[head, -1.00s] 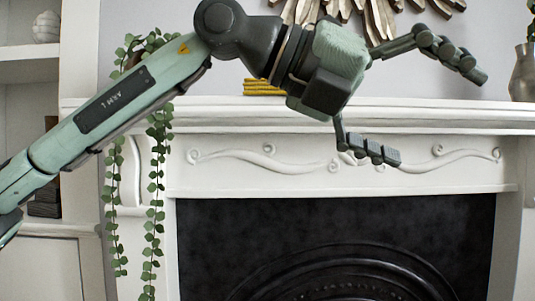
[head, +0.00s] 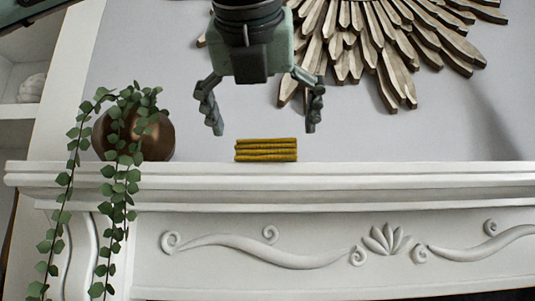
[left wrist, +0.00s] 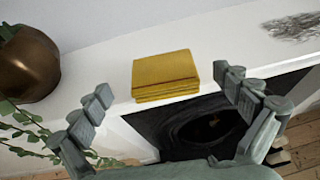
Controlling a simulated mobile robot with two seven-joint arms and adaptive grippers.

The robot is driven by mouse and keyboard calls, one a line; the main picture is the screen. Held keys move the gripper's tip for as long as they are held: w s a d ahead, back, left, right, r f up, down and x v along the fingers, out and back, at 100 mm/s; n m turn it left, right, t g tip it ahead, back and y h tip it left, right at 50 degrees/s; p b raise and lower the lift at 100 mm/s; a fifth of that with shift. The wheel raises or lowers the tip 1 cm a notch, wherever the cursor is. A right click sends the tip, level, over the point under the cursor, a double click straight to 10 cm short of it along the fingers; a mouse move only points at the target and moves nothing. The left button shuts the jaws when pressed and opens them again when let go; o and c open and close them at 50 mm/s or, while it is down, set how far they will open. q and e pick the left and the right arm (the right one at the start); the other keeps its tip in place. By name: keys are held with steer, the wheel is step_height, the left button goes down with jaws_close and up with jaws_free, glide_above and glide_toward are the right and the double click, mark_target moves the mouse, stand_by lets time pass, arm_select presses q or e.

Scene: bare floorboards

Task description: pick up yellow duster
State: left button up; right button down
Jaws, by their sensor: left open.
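The yellow duster (head: 266,150) is a folded, stacked yellow cloth lying on the white mantel shelf (head: 350,178). My left gripper (head: 265,130) is open and empty, pointing down above the duster, with one finger to each side and clear of it. In the left wrist view the duster (left wrist: 165,74) lies on the shelf near its front edge, ahead of and between the open fingertips (left wrist: 165,88). My right gripper is not in view.
A copper pot (head: 150,138) with a trailing plant stands on the mantel to the left of the duster. A wooden sunburst ornament (head: 390,50) hangs on the wall above. The mantel right of the duster is clear.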

mark_target(267, 146)
arm_select(q)
steer(key=x, duration=0.4)
steer(key=shift+w+d+f, duration=0.1)
steer(key=shift+w+f, duration=0.1)
steer(key=shift+f, duration=0.05)
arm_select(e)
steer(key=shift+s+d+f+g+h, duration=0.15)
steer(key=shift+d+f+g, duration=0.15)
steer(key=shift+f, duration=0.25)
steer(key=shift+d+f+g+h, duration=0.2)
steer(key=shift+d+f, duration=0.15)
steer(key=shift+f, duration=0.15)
arm_select(q)
steer(key=shift+c, duration=0.2)
steer(key=c, duration=1.1)
